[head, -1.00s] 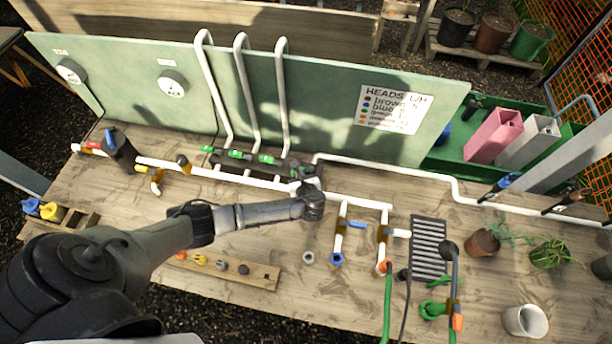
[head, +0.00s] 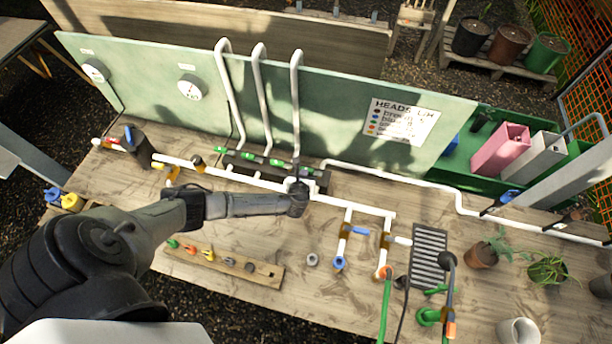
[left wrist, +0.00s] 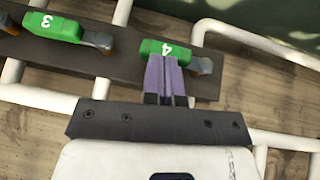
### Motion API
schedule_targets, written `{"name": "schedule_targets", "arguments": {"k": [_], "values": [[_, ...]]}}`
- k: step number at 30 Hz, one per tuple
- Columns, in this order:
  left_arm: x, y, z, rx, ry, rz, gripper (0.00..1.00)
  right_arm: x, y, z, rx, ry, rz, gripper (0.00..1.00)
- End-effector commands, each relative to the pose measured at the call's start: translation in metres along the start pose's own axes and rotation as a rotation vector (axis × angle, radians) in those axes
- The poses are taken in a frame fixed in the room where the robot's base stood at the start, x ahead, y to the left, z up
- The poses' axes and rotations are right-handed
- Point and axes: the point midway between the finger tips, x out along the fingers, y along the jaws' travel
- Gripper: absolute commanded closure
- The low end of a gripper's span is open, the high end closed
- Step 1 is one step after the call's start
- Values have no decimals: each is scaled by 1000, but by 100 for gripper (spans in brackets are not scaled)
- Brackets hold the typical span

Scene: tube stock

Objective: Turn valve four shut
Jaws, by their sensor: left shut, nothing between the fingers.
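Valve four (left wrist: 152,47) has a green handle marked 4 and sits on a dark bar in the left wrist view. My right gripper is not in view.
Valve three (left wrist: 53,26) is left of valve four on the same bar. White pipes rise behind the bar along the green panel (head: 340,115). A white pipe (head: 350,204) runs in front. A wooden strip with coloured pieces (head: 265,273) lies nearer.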

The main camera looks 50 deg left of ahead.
Motion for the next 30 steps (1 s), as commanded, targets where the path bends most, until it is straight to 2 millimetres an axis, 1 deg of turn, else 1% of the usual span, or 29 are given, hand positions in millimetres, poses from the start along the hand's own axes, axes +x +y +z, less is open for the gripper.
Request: {"name": "schedule_targets", "arguments": {"k": [13, 17, 20, 25, 26, 30], "values": [[0, 1, 0, -1, 0, 2, 100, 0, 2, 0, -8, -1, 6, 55], [-3, 1, -1, 0, 1, 1, 100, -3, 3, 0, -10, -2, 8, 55], [-13, 0, -5, 1, 4, -1, 100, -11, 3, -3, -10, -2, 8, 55], [-42, 1, -19, 4, 5, -5, 100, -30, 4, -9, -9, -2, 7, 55], [-44, 1, -20, 2, 2, -7, 100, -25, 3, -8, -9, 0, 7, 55], [-69, 4, -21, 1, 2, -7, 100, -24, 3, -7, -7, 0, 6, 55]]}}
